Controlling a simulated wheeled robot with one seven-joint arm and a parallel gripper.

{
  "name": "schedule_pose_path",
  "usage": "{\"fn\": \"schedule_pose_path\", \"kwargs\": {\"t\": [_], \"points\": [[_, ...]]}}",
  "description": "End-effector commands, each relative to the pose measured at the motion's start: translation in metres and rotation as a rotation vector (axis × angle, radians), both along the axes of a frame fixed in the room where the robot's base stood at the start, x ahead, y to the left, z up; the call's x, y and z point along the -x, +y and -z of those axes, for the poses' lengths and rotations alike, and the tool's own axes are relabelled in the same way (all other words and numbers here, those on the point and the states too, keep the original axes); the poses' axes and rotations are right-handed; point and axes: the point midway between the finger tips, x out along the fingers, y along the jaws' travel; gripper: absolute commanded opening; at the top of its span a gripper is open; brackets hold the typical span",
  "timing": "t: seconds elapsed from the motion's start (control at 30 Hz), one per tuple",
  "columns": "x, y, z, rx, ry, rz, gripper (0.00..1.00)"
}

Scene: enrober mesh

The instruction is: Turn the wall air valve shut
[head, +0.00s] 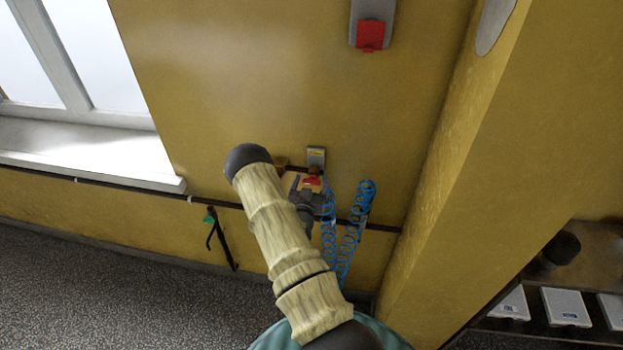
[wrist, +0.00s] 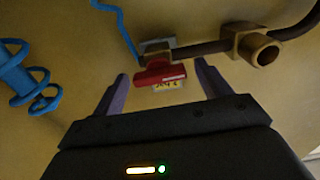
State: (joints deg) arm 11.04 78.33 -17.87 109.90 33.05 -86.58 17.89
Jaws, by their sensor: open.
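The wall air valve shows in the wrist view as a red handle (wrist: 160,76) in front of a small metal body (wrist: 157,47) on the wall pipe. The handle lies crosswise in the picture, between and slightly beyond my open fingers. My gripper (wrist: 163,71) has one finger on each side of it, with gaps visible; contact is not apparent. In the head view the red handle (head: 312,182) is partly hidden by my gripper (head: 310,189), which reaches the wall there. A small yellow label (wrist: 168,86) shows just below the handle in the wrist view.
A coiled blue hose (head: 352,225) hangs right of the valve. A brass fitting (wrist: 258,47) sits on the dark pipe (wrist: 203,48). A grey box with a red cover (head: 370,35) is higher up. A yellow pillar (head: 480,170) stands to the right, a window sill (head: 90,150) left.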

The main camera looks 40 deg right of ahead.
Motion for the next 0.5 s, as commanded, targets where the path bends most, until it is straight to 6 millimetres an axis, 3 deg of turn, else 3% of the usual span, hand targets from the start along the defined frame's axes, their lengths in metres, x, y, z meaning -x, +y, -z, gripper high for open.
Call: {"fn": "schedule_pose_path", "kwargs": {"t": [0.4, 0.43, 0.5], "points": [[-0.0072, -0.0081, 0.0006, 0.000, 0.001, -0.001, 0.76], [-0.0072, -0.0081, 0.0006, 0.000, 0.001, -0.001, 0.74], [-0.0071, -0.0080, 0.0005, 0.000, 0.001, -0.001, 0.61]]}}
